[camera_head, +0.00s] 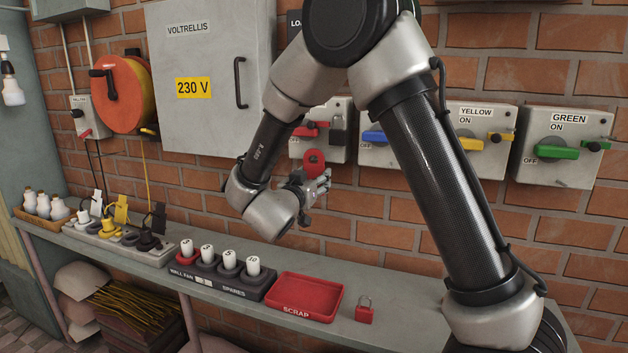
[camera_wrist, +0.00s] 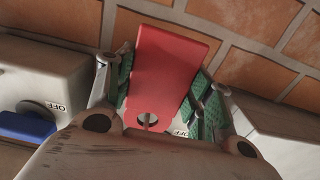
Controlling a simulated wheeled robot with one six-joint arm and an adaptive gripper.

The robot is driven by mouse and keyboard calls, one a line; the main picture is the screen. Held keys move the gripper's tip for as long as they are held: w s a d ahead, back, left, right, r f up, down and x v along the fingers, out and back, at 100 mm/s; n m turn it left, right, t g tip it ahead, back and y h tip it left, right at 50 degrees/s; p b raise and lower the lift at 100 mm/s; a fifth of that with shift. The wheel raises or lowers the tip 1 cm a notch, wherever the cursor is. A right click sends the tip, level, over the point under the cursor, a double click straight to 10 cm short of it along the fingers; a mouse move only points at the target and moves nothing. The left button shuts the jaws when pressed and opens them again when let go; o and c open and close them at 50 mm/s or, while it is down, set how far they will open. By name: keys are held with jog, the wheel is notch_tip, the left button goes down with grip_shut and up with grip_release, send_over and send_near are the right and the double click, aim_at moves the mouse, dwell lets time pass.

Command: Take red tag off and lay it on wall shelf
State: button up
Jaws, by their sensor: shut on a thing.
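The red tag (camera_wrist: 168,62) is a flat red piece with a hole near its lower end. In the wrist view it stands between the green-padded fingers of my gripper (camera_wrist: 160,98), which is shut on it. In the head view the tag (camera_head: 313,160) shows at my gripper (camera_head: 318,186), in front of the brick wall and just below a switch box (camera_head: 336,112) with a red handle. It is held well above the grey wall shelf (camera_head: 405,322). Whether the tag touches the box is unclear.
The shelf carries a red scrap tray (camera_head: 338,304), a red padlock (camera_head: 364,313), a dark spares holder (camera_head: 262,284) with white-topped pieces, and plugs on the left. Bare shelf shows around the padlock. Boxes with blue, yellow and green (camera_head: 556,152) handles line the wall.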

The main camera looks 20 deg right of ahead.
aim_at(314, 177)
jog(key=shift+r+v, duration=0.2)
jog(key=shift+v, duration=2.65)
